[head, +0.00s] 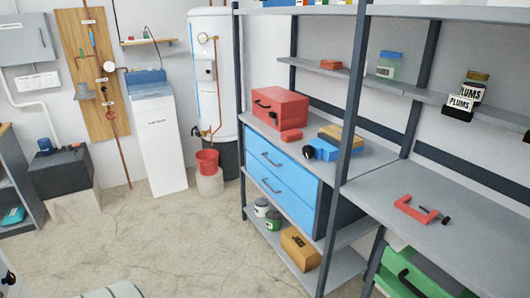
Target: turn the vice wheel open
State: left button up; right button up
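The shape and turn of the wheel cannot be made out. A red C-shaped clamp (408,209) with a black screw piece lies flat on the right-hand shelf. Neither of my grippers shows in the head view.
A red toolbox (280,107) and a tan box (342,136) stand near the blue body. A dark rack post (345,130) rises close to its right. Blue drawers (283,172) are below. The concrete floor (170,245) in front of the rack is open.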

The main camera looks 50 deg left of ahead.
aim_at(308, 151)
jog(key=u, duration=1.2)
jog(key=i+j+u, duration=0.35)
jog(key=i, duration=0.25)
jog(key=i+j+u, duration=0.3)
jog(key=i, duration=0.4)
jog(key=i+u, duration=0.35)
jog(key=i, duration=0.3)
jog(key=i+j+z, duration=0.1)
jog(key=i+z, duration=0.15)
jog(key=i, duration=0.2)
jog(key=i+j+z, duration=0.3)
jog(key=i, duration=0.2)
jog(key=i+j+z, duration=0.25)
jog(key=i, duration=0.2)
jog(key=i+j+z, duration=0.1)
jog(key=z, duration=0.4)
jog(key=i+j+z, duration=0.2)
jog(key=z, duration=0.25)
jog(key=i+j+z, duration=0.2)
jog(key=z, duration=0.3)
jog(key=j+z, duration=0.3)
jog(key=z, duration=0.2)
jog(key=i+j, duration=0.05)
